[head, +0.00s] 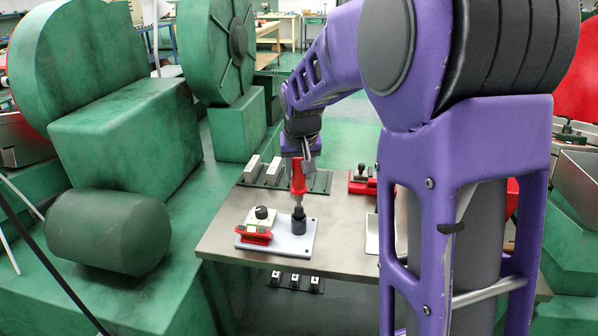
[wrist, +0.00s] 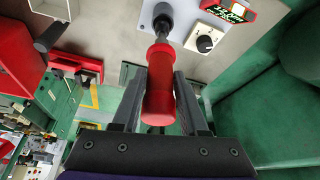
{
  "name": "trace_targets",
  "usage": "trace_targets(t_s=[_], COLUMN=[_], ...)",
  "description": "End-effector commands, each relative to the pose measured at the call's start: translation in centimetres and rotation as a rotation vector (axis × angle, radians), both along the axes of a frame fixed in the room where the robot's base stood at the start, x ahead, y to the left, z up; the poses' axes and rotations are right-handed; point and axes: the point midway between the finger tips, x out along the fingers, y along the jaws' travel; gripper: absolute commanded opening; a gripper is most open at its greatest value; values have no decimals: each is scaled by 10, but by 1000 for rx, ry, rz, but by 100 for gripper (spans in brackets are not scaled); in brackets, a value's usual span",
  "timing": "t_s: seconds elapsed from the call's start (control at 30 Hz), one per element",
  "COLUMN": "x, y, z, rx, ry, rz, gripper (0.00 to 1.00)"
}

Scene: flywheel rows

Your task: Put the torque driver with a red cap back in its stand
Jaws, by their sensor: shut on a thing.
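The torque driver with its red handle and cap (head: 298,177) is upright below my gripper (head: 302,153). In the wrist view, my gripper (wrist: 159,76) is shut on the red driver (wrist: 160,85), one dark finger on each side. The driver's grey shaft points down at the black round stand (head: 299,226), which also shows in the wrist view (wrist: 162,12). The stand is on a pale plate (head: 276,247). The shaft lines up with the stand's top; I cannot tell whether its tip is inside. The fingertips are largely hidden in the head view.
A pale box with a black knob (head: 261,217) and a red display unit (head: 254,235) share the plate, left of the stand. A rack with white blocks (head: 273,172) and a red device (head: 363,181) are farther back on the grey table (head: 222,238). Green machines (head: 130,130) stand at left.

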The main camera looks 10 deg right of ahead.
Motion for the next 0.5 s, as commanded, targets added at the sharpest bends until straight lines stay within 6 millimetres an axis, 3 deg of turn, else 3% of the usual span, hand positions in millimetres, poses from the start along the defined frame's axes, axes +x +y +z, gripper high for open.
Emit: trace_targets(t_s=[0.5], x=[0], y=[0], z=[-17], rx=[0], ry=[-2], rz=[0], gripper=[0])
